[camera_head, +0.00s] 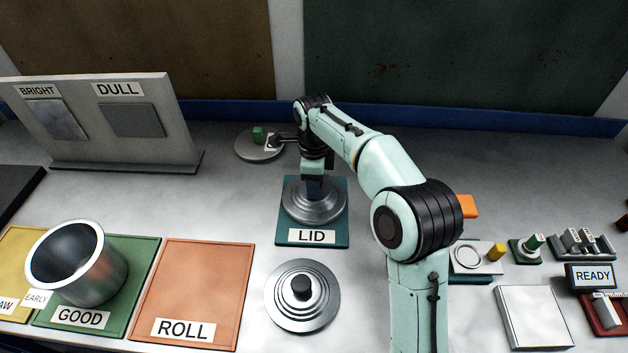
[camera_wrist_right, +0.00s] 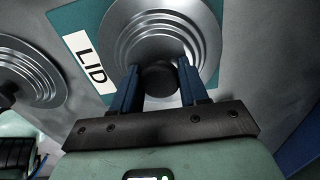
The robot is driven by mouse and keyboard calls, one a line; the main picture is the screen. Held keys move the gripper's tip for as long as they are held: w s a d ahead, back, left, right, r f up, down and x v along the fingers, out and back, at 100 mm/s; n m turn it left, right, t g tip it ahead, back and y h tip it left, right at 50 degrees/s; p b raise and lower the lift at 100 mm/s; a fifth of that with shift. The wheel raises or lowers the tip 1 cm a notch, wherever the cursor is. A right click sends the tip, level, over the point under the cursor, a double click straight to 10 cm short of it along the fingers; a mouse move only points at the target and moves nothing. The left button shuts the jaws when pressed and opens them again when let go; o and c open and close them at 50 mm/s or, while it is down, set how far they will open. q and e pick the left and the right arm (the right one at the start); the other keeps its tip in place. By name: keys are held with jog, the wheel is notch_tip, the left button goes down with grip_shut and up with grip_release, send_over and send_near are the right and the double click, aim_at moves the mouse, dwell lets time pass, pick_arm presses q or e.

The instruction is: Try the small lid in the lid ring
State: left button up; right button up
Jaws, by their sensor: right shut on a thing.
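A stepped silver lid (camera_head: 333,207) sits on the teal mat marked LID (camera_head: 337,236). My right gripper (camera_head: 314,188) points down over this lid. In the right wrist view, the two blue fingers (camera_wrist_right: 163,88) are shut on its black knob (camera_wrist_right: 159,78). The lid's rings (camera_wrist_right: 205,30) look flat over the mat; I cannot tell whether it touches. A second stepped lid (camera_head: 322,312) with a black knob lies in front of the mat. I cannot tell which lid is the small one. A silver ring (camera_head: 457,263) on a small plate stands to the right. My left gripper is not in view.
A pot (camera_head: 102,277) stands on the green GOOD mat (camera_head: 147,255), beside the empty orange ROLL mat (camera_head: 200,270). A grey disc (camera_head: 246,150) with a green block lies behind. A BRIGHT/DULL board (camera_head: 100,135) stands back left. A READY display (camera_head: 592,276) is at right.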

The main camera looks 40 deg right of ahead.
jog(key=o, duration=1.2)
pick_arm(q)
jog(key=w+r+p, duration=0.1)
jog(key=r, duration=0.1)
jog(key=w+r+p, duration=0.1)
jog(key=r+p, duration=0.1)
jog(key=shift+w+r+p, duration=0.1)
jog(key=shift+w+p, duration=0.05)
jog(key=shift+p, duration=0.15)
pick_arm(e)
notch_tip(320, 180, up, 13)
jog(key=shift+r, duration=0.15)
jog(key=shift+a, duration=0.1)
